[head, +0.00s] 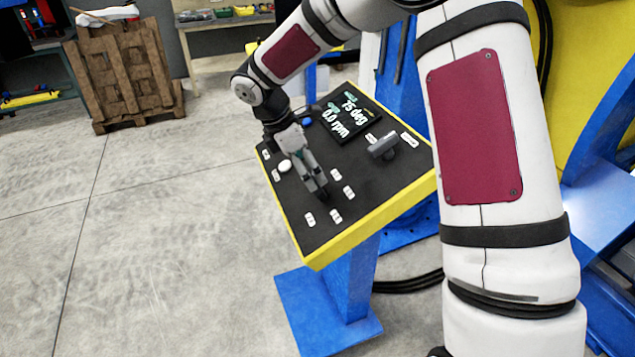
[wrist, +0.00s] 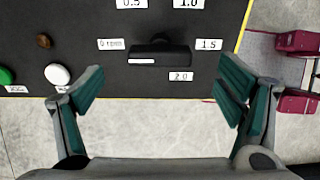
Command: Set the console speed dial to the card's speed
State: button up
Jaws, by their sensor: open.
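The black speed dial (wrist: 160,54) is in the wrist view, with a white mark at its left end, toward the "0 rpm" label (wrist: 110,44). Labels "0.5" (wrist: 131,3), "1.0" (wrist: 188,3), "1.5" (wrist: 208,44) and "2.0" (wrist: 181,76) surround it. My gripper (wrist: 160,88) is open and empty, its fingers apart on either side below the dial. In the head view my gripper (head: 316,184) is over the console (head: 285,205) and mostly hides the dial. I cannot make out the card.
A white button (wrist: 58,74), a green button (wrist: 6,75) and a small brown knob (wrist: 44,40) lie left of the dial. A grey handle (head: 382,146) stands up on the console's right. The floor left of the console is clear.

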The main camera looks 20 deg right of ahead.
aim_at(316, 183)
jog(key=shift+p+x, duration=0.5)
jog(key=shift+x, duration=2.7)
jog(key=c, duration=1.1)
